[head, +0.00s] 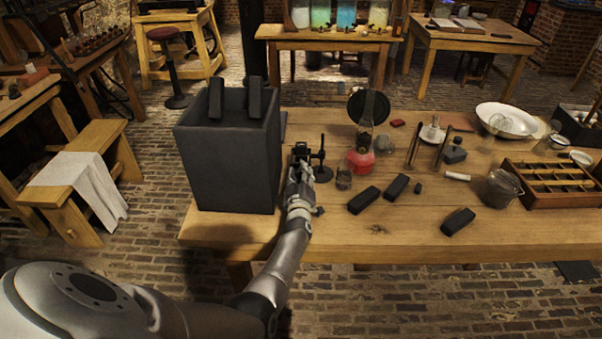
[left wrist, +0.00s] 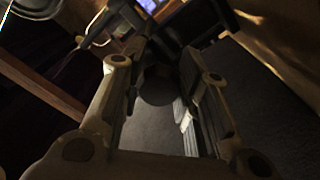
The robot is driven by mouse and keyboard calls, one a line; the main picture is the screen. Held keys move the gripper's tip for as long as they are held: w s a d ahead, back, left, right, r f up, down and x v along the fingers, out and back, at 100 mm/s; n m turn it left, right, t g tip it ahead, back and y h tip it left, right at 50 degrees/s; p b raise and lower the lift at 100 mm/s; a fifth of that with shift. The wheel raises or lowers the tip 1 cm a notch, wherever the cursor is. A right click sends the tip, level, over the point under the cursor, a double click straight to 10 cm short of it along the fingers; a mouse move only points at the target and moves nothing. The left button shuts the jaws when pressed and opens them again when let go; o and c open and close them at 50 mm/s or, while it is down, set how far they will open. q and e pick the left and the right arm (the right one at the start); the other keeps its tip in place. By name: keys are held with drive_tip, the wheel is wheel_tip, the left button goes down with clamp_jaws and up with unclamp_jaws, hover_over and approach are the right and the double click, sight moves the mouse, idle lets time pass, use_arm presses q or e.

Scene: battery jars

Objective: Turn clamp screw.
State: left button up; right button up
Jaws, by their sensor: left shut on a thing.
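A small black clamp (head: 322,172) with an upright rod and a round foot stands on the wooden table, just right of the tall dark grey jar (head: 228,160). My left gripper (head: 299,158) is at the clamp's left side, close to the jar's right wall. It is shut on a dark part, which I take to be the clamp screw. In the left wrist view, a dark rounded piece (left wrist: 158,90) shows between the two fingers. The fingers and shadow hide most of the screw. My right gripper is in neither view.
The table (head: 400,238) holds a red-based lamp (head: 361,160), a small glass (head: 344,178), several black blocks (head: 363,200), a metal pail (head: 501,188), a white basin (head: 508,119) and a divided wooden tray (head: 548,184). The table's front middle is mostly clear.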

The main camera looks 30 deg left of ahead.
use_arm(q)
drive_tip(key=shift+d+f+m, duration=0.1)
drive_tip(key=shift+f+m, duration=0.1)
drive_tip(key=shift+m, duration=0.8)
drive_tip(key=o, duration=1)
drive_tip(key=shift+r, duration=0.1)
drive_tip(key=shift+v, duration=3.7)
